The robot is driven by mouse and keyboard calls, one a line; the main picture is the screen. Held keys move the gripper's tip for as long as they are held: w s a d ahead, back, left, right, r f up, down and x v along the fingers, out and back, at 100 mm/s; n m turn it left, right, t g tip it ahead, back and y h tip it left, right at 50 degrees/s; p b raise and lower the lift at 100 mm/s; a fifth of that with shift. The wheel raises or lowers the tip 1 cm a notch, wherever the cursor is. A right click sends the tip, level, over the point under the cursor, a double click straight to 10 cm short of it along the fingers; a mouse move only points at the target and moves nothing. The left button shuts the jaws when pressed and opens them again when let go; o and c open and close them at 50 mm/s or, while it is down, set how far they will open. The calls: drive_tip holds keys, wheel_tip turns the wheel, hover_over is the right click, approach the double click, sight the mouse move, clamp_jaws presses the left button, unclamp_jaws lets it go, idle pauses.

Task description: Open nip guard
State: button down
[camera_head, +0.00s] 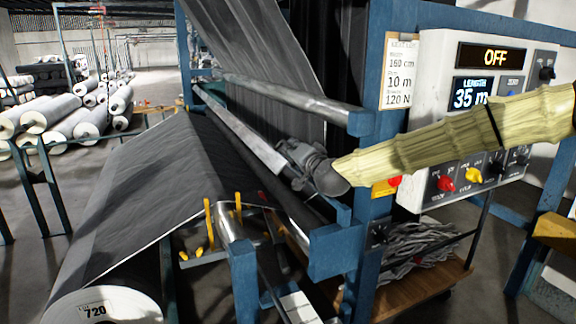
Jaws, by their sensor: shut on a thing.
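The nip guard (243,142) appears to be the long pale metal strip running diagonally along the blue frame, below the upper steel roller (285,97). My gripper (287,163) is at the near end of this strip, shut on it. The gripper hides that end of the strip, so the exact grip point is unclear. My arm, in a pale yellow sleeve, reaches in from the right, across the front of the control panel (433,60).
Grey fabric (160,180) slopes from a large roll (105,305) at lower left up to the machine. The panel shows OFF and 35 m. Blue posts (370,150) stand close beside my gripper. A wooden cart (425,290) with grey scraps is below. Stacked rolls lie at far left.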

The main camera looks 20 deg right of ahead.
drive_tip(key=d+r+m+b, duration=0.2)
drive_tip(key=d+m, duration=0.2)
drive_tip(key=d, duration=0.2)
drive_tip(key=shift+w+d+r+m, duration=0.2)
drive_tip(key=shift+w+m, duration=0.1)
drive_tip(key=shift+w, duration=0.15)
